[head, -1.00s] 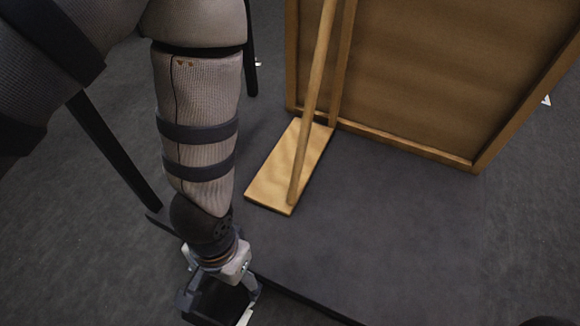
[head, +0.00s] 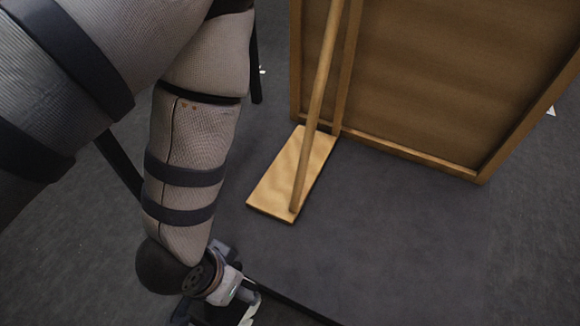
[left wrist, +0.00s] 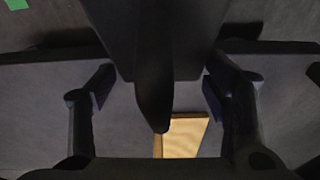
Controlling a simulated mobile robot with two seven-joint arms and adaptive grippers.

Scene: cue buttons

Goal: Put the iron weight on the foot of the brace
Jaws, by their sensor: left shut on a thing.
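The brace is a slanted wooden pole (head: 314,105) with a flat wooden foot (head: 272,186) lying on a dark platform beside a wooden panel. The foot also shows in the left wrist view (left wrist: 187,137), partly hidden behind a dark object. That dark object, which looks like the iron weight (left wrist: 155,65), is between the fingers of my left gripper (left wrist: 158,90). My left gripper is shut on it. In the head view the gripper sits at the bottom edge, left of and nearer than the foot, and is mostly cut off. My right gripper is not in view.
The upright wooden panel (head: 430,85) with a raised frame stands behind the foot. The dark platform (head: 390,230) is bare to the right of the foot. Its front edge runs along the bottom. A green patch (left wrist: 17,4) shows in the left wrist view's corner.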

